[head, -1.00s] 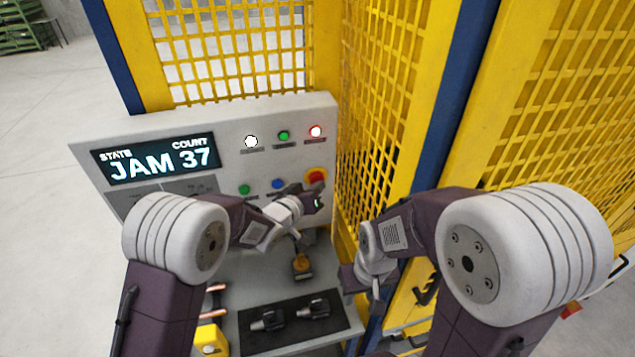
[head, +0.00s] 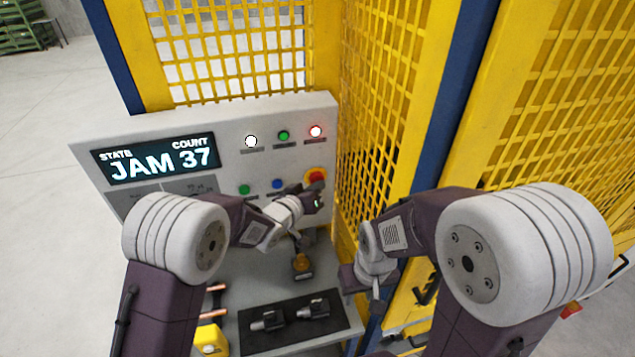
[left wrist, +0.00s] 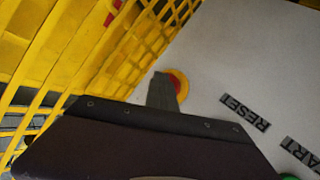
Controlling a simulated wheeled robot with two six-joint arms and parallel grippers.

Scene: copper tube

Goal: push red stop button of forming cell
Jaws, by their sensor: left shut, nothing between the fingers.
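The red stop button (head: 314,174) with its yellow ring sits at the right edge of the grey control panel, below the lit lamps. In the left wrist view the red button (left wrist: 181,87) is partly hidden behind my gripper finger. My left gripper (head: 317,187) is shut and empty, with its tip in front of the lower part of the button. In the left wrist view the shut left gripper (left wrist: 161,90) overlaps the button's left side. I cannot tell whether they touch. My right gripper (head: 374,293) hangs low beside the cell's yellow frame, away from the panel; its fingers are unclear.
The panel's display (head: 157,160) reads JAM 37. Green (head: 244,189) and blue (head: 278,184) buttons lie left of the red one. Yellow mesh guarding (head: 375,120) stands close on the right. A dark mat (head: 290,340) with metal parts lies on the shelf below.

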